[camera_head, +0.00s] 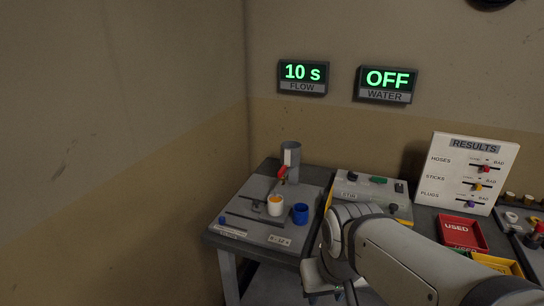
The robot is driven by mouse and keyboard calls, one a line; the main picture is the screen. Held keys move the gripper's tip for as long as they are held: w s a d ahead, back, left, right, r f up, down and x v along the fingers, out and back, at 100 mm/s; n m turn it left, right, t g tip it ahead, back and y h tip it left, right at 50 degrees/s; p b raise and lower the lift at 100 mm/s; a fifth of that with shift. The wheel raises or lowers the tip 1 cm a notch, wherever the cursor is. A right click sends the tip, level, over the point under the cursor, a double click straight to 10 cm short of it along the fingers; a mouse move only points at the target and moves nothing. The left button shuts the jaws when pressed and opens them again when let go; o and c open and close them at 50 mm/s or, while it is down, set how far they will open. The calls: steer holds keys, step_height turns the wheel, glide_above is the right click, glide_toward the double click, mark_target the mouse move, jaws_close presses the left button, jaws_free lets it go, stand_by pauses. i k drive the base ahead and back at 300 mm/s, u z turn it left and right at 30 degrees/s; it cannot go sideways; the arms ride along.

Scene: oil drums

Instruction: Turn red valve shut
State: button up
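A red valve handle (282,172) sits low on the front of an upright grey cylinder (291,154). The cylinder stands at the back of a grey table (240,216). The handle looks tilted, but its exact setting is too small to tell. My arm reaches in from the lower right. My gripper (322,284) is low at the bottom edge, in front of the table and apart from the valve. Its fingers are not clear.
Wall displays read "10 s" FLOW (303,74) and "OFF" WATER (386,83). A stir device (370,188) stands right of the table, partly behind my arm. Farther right are a RESULTS board (472,172) and a red USED tray (462,233). Space above the cups is clear.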

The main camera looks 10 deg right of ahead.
mark_target(280, 175)
steer(key=u, duration=0.15)
steer(key=k, duration=0.9)
steer(key=z, duration=0.15)
steer(key=i, duration=0.9)
steer(key=u, duration=0.05)
steer(key=k, duration=0.5)
steer(key=z, duration=0.5)
steer(key=i, duration=0.9)
steer(key=u, duration=0.15)
